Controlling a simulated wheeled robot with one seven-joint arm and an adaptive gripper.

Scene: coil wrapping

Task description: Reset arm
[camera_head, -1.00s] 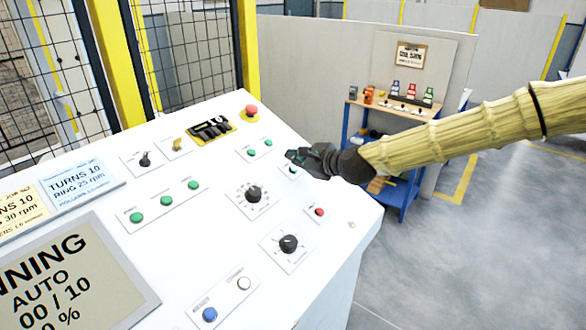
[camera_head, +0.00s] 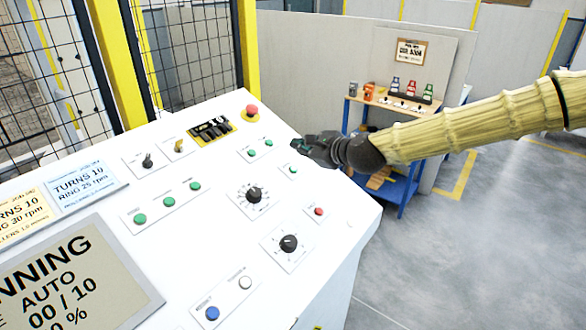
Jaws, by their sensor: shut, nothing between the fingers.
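My gripper (camera_head: 300,144) is dark and sits at the end of my tan-sleeved arm, which reaches in from the right. It is shut and empty. The panel's display (camera_head: 65,285) reads "NNING", "AUTO", "00 / 10" and a percent sign, cut off at the left.
The panel carries black knobs (camera_head: 254,195), a red mushroom button (camera_head: 252,110), a red button (camera_head: 319,211) and several green ones. A blue-framed bench (camera_head: 408,192) with small items stands behind my arm. Yellow-framed mesh fencing (camera_head: 180,50) stands at the back left. Floor at right is clear.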

